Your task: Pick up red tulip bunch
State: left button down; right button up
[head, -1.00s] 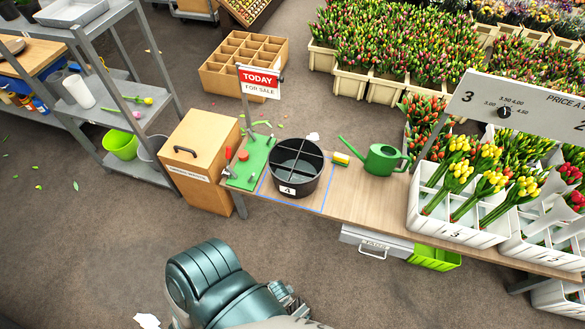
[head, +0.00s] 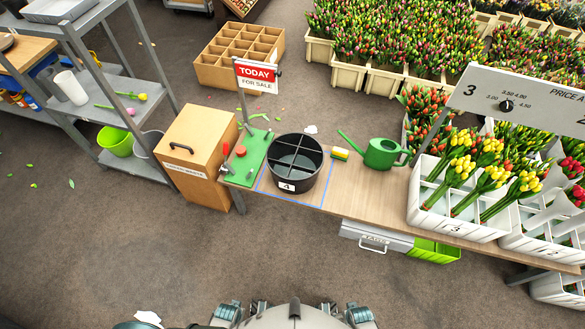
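Red tulip bunches (head: 571,168) stand in the white divided crate (head: 545,246) at the right edge of the head view. A second red head cluster (head: 577,194) shows just below, partly cut off by the frame. The black divided bucket (head: 297,185) labelled 4 stands on the wooden bench (head: 372,207), inside a blue outline. Its compartments look empty. Parts of my own body show at the bottom edge. I cannot make out either gripper there, and no gripper is near the tulips or the bucket.
A price board (head: 520,105) overhangs the crates. A green watering can (head: 380,153), yellow sponge (head: 340,153), green tool board (head: 247,160) and sale sign (head: 256,77) stand on the bench.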

aim_at(570, 200)
jog(key=z, duration=2.1)
jog(key=i+l, duration=0.15)
